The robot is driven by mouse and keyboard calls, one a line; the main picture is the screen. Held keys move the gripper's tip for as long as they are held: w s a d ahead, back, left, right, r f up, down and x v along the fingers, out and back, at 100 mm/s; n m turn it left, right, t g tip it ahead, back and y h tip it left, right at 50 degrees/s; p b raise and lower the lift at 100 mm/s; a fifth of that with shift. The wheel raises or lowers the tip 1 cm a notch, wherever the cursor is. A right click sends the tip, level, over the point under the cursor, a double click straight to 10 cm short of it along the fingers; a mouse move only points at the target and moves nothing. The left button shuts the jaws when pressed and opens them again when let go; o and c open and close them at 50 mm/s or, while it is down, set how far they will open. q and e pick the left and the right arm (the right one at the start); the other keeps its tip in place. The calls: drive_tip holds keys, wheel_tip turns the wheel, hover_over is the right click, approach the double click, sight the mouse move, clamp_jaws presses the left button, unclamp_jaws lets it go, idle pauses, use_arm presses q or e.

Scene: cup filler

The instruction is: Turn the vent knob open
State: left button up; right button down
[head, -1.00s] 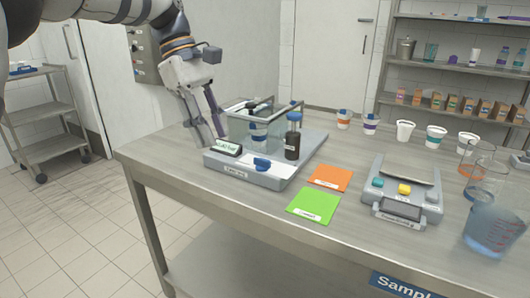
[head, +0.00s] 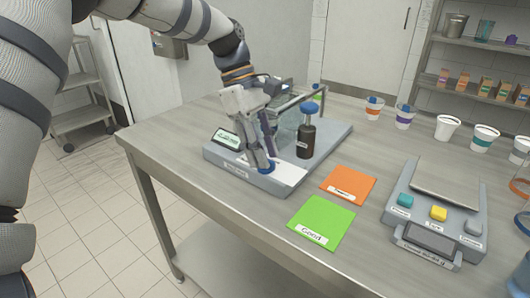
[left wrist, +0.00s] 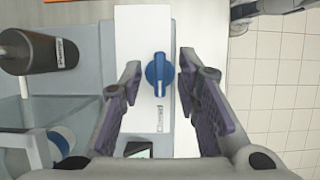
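The blue vent knob (left wrist: 159,75) sits on a white plate of the filler station (head: 213,158). In the left wrist view its handle lies along the plate, with one end towards a label that appears to read "Closed". My left gripper (left wrist: 161,64) is open, with one finger on each side of the knob and a visible gap to both. In the head view the left gripper (head: 258,165) points down at the knob (head: 266,168) and partly hides it. I cannot tell how far its tips are above the plate.
A dark bottle (head: 306,140) with a blue top stands on the station beside the knob plate. A small display (head: 227,139) is at its left. Orange (head: 348,184) and green (head: 322,220) mats and a scale (head: 436,205) lie to the right. Several cups stand behind.

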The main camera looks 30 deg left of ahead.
use_arm(q)
drive_tip(key=shift+d+f, duration=0.2)
drive_tip(key=shift+f, duration=0.25)
clamp_jaws()
